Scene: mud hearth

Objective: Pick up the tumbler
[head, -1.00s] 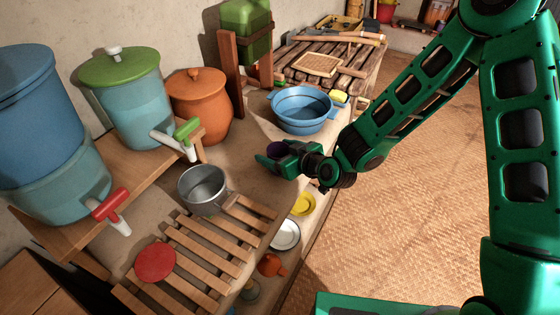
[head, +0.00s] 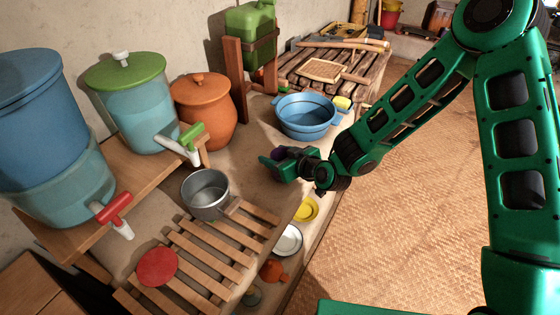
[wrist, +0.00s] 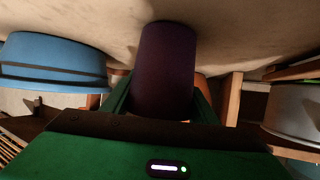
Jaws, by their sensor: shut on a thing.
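The tumbler is dark purple. In the wrist view the tumbler (wrist: 165,70) stands out between the two green fingers, with the pale counter surface behind its far end. In the head view only a small part of the tumbler (head: 290,152) shows, as the green fingers hide most of it. My gripper (head: 280,163) is shut on the tumbler, over the counter in front of the blue basin. Whether the tumbler touches the counter is hard to tell.
The blue basin (head: 307,122) stands just behind my gripper. A grey metal pot (head: 206,195) is at the front left beside the slatted wooden rack (head: 200,255). An orange clay pot (head: 208,110) stands at the back left. Yellow and white dishes lie below the counter edge.

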